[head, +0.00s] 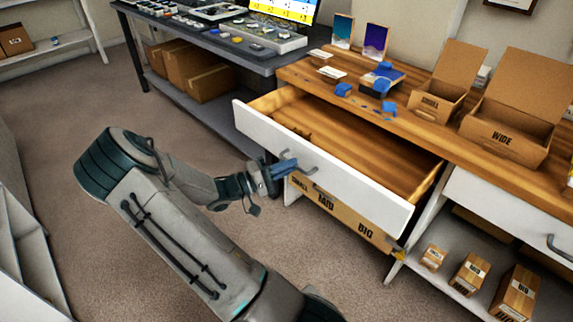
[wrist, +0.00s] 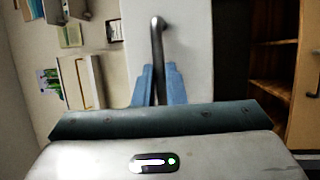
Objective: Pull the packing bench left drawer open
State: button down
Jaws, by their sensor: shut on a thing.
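The packing bench left drawer (head: 320,162) stands pulled out from under the wooden bench top, and its bare wooden inside shows. Its white front has a grey bar handle (head: 306,164). My gripper (head: 287,169) is at the handle, with its blue fingers shut on it. In the wrist view the handle (wrist: 158,45) runs down between the blue fingers (wrist: 156,84), against the white drawer front (wrist: 184,35).
The bench top holds an open carton marked WIDE (head: 506,130), a smaller open carton (head: 440,95) and blue items. Cardboard marked BIG (head: 365,231) shows below the drawer. A dark table (head: 215,40) stands at the back left. Carpet (head: 60,110) is clear at left.

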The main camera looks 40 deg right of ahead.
jog(key=c, duration=1.5)
grip_release()
jog(key=p+v, duration=0.1)
jog(key=v, duration=1.2)
jog(key=shift+a, duration=0.4)
